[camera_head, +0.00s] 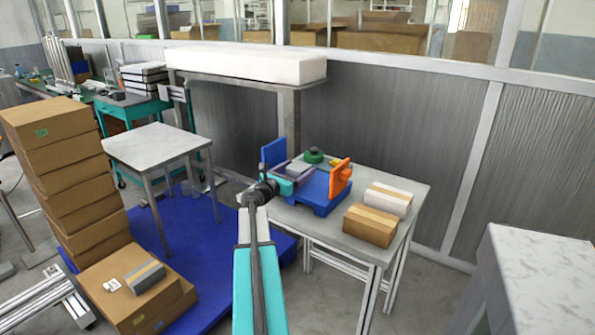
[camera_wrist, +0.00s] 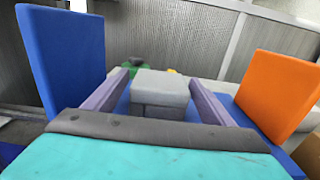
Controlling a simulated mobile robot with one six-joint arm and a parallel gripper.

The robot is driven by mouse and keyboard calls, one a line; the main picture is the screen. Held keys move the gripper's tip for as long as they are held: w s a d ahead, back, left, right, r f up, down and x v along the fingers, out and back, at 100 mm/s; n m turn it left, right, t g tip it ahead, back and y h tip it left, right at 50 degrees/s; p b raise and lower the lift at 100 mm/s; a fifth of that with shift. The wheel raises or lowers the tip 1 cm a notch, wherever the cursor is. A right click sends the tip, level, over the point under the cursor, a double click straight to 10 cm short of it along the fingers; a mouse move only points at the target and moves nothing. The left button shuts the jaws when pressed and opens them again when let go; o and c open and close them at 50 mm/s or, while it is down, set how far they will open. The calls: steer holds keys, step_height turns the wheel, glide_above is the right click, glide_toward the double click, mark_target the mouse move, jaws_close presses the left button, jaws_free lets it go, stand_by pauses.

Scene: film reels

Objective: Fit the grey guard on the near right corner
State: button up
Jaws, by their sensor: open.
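A grey block (camera_wrist: 161,90), which looks like the grey guard, lies between the two purple fingers of my gripper (camera_wrist: 158,82) in the wrist view. In the head view the grey block (camera_head: 299,170) shows small among the parts of a blue fixture (camera_head: 318,195). My gripper (camera_head: 300,168) reaches over this fixture from the left. Its fingers are open, one on either side of the block, with a gap at the left finger. A blue upright plate (camera_head: 273,152) and an orange upright plate (camera_head: 340,179) flank the gripper. The block's underside and the near right corner are hidden.
A green round part (camera_head: 314,155) sits behind the block. Two cartons (camera_head: 370,226) (camera_head: 389,199) lie on the right of the grey table (camera_head: 407,184). A white-topped table (camera_head: 160,145) and stacked boxes (camera_head: 65,170) stand at left. The table's far right corner is bare.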

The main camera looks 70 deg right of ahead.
mark_target(290, 171)
steer(key=shift+b+v, duration=0.3)
steer(key=shift+v, duration=5.7)
steer(key=shift+o, duration=0.3)
steer(key=shift+r, duration=0.1)
steer(key=p, duration=0.2)
steer(key=a+r+p, duration=0.1)
steer(key=p, duration=0.1)
steer(key=shift+a+r+p, duration=0.15)
steer(key=shift+a+p, duration=0.2)
steer(key=shift+p, duration=0.05)
steer(key=shift+d, duration=0.15)
steer(key=shift+p+x, duration=0.45)
steer(key=shift+x, duration=3.7)
steer(key=shift+w, duration=0.1)
